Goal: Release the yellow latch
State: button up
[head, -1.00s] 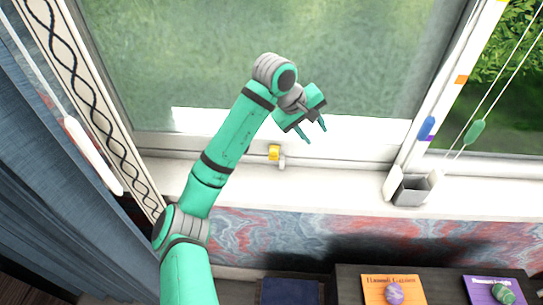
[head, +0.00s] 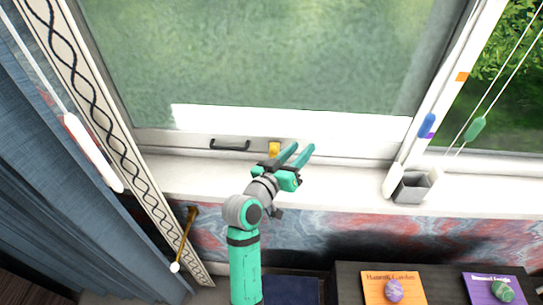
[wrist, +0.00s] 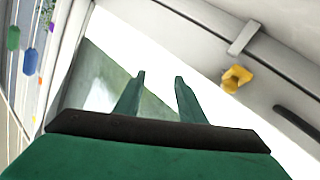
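The yellow latch (head: 274,148) sits on the bottom rail of the window, just right of a dark handle (head: 229,145). In the wrist view the latch (wrist: 236,78) is right of my fingers, beside a grey bracket (wrist: 243,38). My gripper (head: 301,151) is in front of the window rail, a little to the right of the latch. Its two green fingers are apart with nothing between them, and they point up and to the right in the head view. The fingers (wrist: 160,77) are clear of the latch in the wrist view. The latch's lower part is partly hidden by my gripper in the head view.
A grey box (head: 411,187) stands on the white sill (head: 345,190) to the right. White, blue and green cord pulls hang at the sides. A curtain (head: 60,190) covers the left. Books with egg-shaped stones lie on a dark surface below.

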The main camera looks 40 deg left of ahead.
aim_at(273, 152)
jog(key=s+a+f+y, duration=0.1)
jog(key=s+y, duration=0.1)
jog(key=s, duration=0.1)
jog(key=s+a+f+m+y, duration=0.1)
jog(key=s+a+f+y, duration=0.1)
jog(key=s, duration=0.2)
jog(key=s+a+f+y, duration=0.1)
jog(key=s+f+y, duration=0.1)
jog(key=s, duration=0.2)
jog(key=shift+s+a+f+g, duration=0.2)
jog(key=shift+s+a+g, duration=0.05)
jog(key=shift+a+g, duration=0.1)
jog(key=x, duration=1)
grip_shut()
jog(key=shift+r, duration=0.15)
